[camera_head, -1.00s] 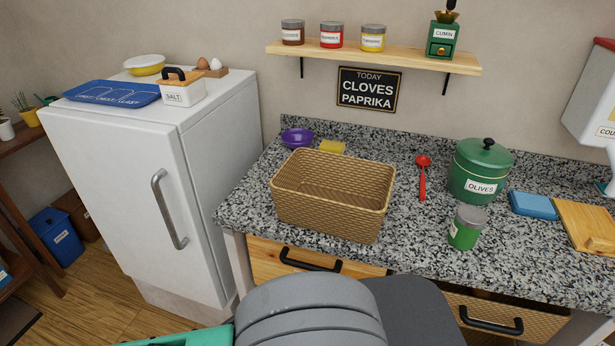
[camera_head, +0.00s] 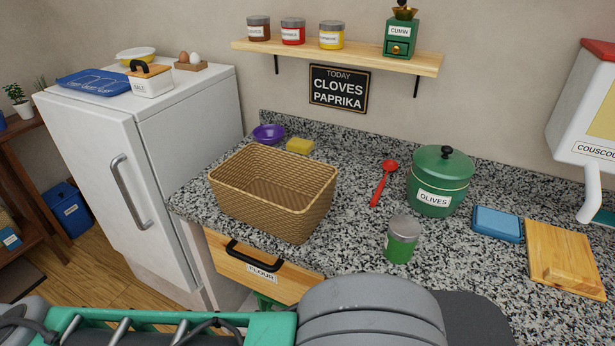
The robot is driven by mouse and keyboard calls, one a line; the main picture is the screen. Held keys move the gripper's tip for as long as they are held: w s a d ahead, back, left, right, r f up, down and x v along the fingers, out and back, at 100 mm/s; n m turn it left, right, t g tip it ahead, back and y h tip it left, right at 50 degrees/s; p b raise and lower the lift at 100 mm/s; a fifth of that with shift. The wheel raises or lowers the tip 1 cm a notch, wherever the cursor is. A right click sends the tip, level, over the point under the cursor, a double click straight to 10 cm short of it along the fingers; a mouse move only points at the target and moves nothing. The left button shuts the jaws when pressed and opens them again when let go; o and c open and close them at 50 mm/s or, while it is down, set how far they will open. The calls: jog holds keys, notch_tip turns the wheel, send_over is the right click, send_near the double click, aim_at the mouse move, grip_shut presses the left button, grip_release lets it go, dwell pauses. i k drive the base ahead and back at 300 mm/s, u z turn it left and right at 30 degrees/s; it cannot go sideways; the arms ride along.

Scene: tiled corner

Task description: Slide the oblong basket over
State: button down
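The oblong basket (camera_head: 270,212) is a tan woven box on the left part of the speckled granite counter (camera_head: 340,238). It stands upright with its open top up, near the counter's front edge and above a wooden drawer. The part of its inside that shows is empty. My gripper is not in view. Only teal and grey parts of my arm show along the bottom edge, in front of the counter and apart from the basket.
Behind the basket are a purple bowl (camera_head: 268,134) and a yellow sponge (camera_head: 300,146). To its right are a red spoon (camera_head: 383,182), a green-labelled jar (camera_head: 402,240) and a green olives pot (camera_head: 440,182). A white fridge (camera_head: 150,170) stands left. Bare granite lies between basket and spoon.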

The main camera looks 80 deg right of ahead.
aim_at(286, 195)
jog(key=z, duration=1.05)
jog(key=i, duration=0.2)
